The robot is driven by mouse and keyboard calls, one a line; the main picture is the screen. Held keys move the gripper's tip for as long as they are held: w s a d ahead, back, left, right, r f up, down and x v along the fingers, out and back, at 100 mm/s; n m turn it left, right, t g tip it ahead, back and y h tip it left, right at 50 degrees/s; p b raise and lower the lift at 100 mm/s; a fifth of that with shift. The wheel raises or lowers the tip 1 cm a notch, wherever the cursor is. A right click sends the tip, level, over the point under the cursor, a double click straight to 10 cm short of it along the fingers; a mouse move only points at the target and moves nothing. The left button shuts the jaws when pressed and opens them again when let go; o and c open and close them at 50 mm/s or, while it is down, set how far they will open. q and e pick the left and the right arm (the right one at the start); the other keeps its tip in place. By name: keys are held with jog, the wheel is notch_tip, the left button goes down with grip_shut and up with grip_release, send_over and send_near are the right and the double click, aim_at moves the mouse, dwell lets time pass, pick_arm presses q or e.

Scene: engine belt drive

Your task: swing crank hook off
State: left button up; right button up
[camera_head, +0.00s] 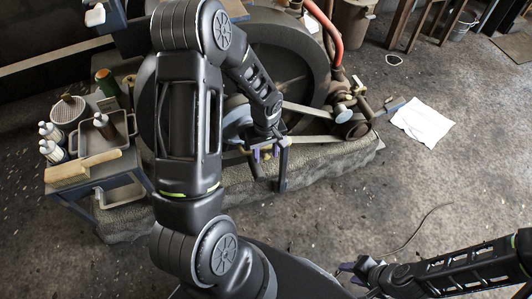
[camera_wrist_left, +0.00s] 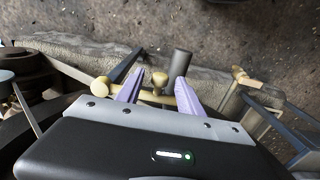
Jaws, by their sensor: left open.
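My left gripper (camera_head: 265,153) is low in front of the engine's big flywheel (camera_head: 290,62) in the head view. In the left wrist view its two purple fingers (camera_wrist_left: 161,88) are apart. A brass-coloured bar (camera_wrist_left: 101,88) with rounded ends and a small upright knob (camera_wrist_left: 160,78) lies behind and between the fingers; it may be the crank hook. I cannot tell whether the fingers touch it. A grey cylinder (camera_wrist_left: 181,62) stands just beyond. My right gripper (camera_head: 355,270) is over the floor at the lower right, far from the engine; its jaw gap is unclear.
A side table with bottles (camera_head: 104,125), a tray and a wooden block (camera_head: 82,167) stands left of the engine. The stone base (camera_head: 335,152) runs under it. A red hose (camera_head: 327,28) curves above. White paper (camera_head: 422,121) lies on the open floor at right.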

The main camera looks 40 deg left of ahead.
pick_arm(q)
grip_shut()
dwell(0.5)
dwell(1.0)
